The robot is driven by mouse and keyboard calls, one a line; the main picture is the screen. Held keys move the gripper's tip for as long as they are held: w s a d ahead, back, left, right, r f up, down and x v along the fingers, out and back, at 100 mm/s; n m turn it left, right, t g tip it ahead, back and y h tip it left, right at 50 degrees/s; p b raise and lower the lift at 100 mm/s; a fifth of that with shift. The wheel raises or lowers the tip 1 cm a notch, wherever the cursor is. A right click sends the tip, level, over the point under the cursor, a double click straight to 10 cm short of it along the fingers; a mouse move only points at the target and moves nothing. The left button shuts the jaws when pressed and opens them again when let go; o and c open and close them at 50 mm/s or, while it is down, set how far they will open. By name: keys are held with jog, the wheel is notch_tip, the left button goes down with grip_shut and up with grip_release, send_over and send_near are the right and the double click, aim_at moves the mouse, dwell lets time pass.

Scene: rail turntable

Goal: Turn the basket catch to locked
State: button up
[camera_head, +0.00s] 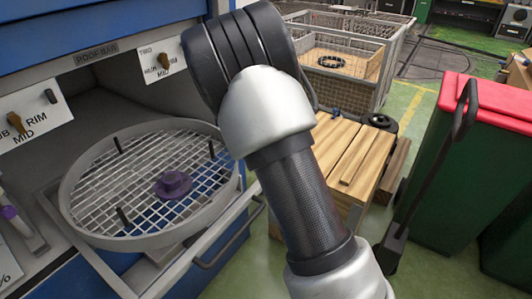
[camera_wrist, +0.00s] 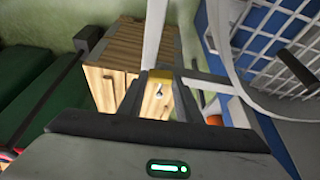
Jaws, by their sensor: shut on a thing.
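The basket (camera_head: 90,222) is a round grey wire-mesh tub with black pegs and a purple hub (camera_head: 173,185), at left in the head view. Its mesh and pale rim also show at right in the wrist view (camera_wrist: 238,85). My gripper (camera_wrist: 158,98) is at the bottom middle of the wrist view, its dark fingers closed around a small yellow piece (camera_wrist: 159,75) at a pale grey bar beside the basket. This piece looks like the basket catch, but its setting cannot be read. In the head view my arm hides the gripper and catch.
A wooden crate (camera_head: 365,150) stands right of the basket and behind the yellow piece in the wrist view. A green bin with a red lid (camera_head: 490,100) stands at right. Panel knobs (camera_head: 165,60) sit above the basket. An orange round part (camera_wrist: 213,112) lies right of my fingers.

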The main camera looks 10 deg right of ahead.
jog(key=shift+a+m, duration=0.1)
jog(key=shift+m, duration=0.3)
jog(key=o, duration=1)
jog(key=shift+o, duration=0.2)
jog(key=p+v, duration=0.2)
jog(key=v, duration=1.5)
jog(key=shift+w+a+r, duration=0.15)
jog(key=shift+a, duration=0.05)
